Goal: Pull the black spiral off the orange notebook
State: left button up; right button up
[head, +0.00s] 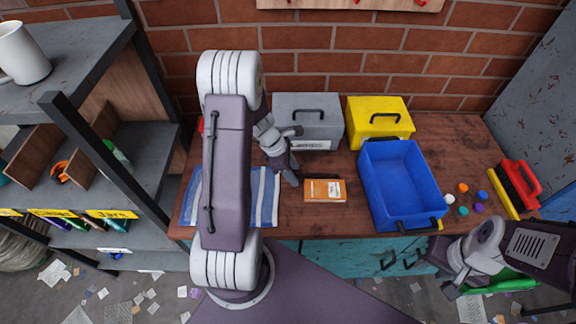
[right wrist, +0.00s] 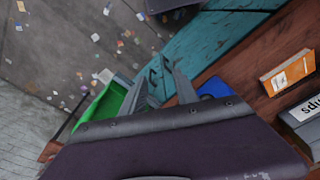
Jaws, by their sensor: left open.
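The orange notebook (head: 324,190) lies on the wooden bench, right of the striped cloth and left of the blue crate. It also shows in the right wrist view (right wrist: 290,70), with a pale label on it. I cannot make out the black spiral clearly in either view. My left gripper (head: 296,156) is open and empty, just up and left of the notebook, apart from it. My right gripper (head: 440,274) is off the bench's front edge at the lower right, far from the notebook. In the right wrist view its fingers (right wrist: 160,88) are spread with nothing between them.
A blue crate (head: 367,200) stands right of the notebook. A grey case (head: 290,105) and yellow box (head: 362,128) stand behind. A blue-striped cloth (head: 266,205) lies left, partly under my left arm. Several coloured caps (head: 463,188) and a red-handled brush (head: 522,180) lie right.

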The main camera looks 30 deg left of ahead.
pick_arm(q)
jog(key=shift+w+f, duration=0.1)
jog(key=shift+f, duration=0.25)
jog(key=shift+c, duration=0.3)
